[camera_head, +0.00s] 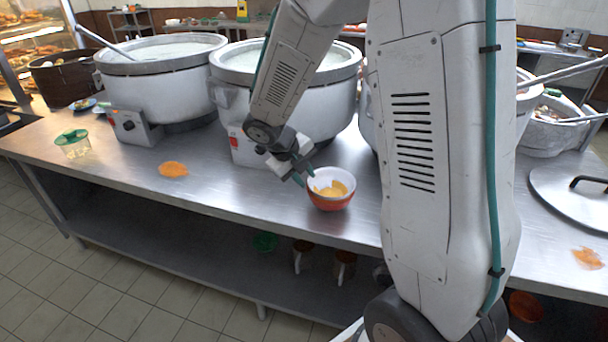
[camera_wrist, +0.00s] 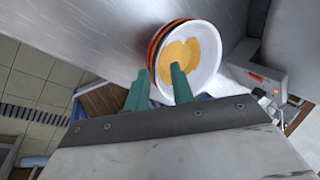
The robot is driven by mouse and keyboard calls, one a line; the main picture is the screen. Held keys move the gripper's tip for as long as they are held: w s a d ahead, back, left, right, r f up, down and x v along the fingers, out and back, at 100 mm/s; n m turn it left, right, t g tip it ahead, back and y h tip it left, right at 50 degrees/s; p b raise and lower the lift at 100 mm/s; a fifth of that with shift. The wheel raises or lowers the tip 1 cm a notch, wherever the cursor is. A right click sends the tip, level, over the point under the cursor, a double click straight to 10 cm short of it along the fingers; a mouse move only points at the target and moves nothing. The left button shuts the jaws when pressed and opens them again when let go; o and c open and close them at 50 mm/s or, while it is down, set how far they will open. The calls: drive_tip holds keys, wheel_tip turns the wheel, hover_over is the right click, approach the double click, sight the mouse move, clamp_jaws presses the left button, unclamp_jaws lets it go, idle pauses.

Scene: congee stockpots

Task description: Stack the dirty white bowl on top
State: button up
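The white bowl (camera_head: 349,184), with yellow residue inside, sits upright on an orange-red bowl (camera_head: 331,204) near the front edge of the metal counter. In the wrist view the white bowl (camera_wrist: 208,58) faces the camera, and the orange rim (camera_wrist: 157,38) shows along its left side. My gripper (camera_head: 302,173) is at the left side of the bowls. Its two green fingers (camera_wrist: 160,88) are apart, one outside the near rim and one over the white bowl's inside. Whether either finger touches the rim cannot be told.
Large stockpots (camera_head: 160,85) stand along the back of the counter (camera_head: 220,190). A green-rimmed clear cup (camera_head: 74,145) and an orange spill (camera_head: 173,169) are to the left. A metal lid (camera_head: 570,195) lies at right. The counter left of the bowls is mostly clear.

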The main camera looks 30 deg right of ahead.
drive_tip(key=v, duration=1.3)
drive_tip(key=shift+d+r, duration=0.15)
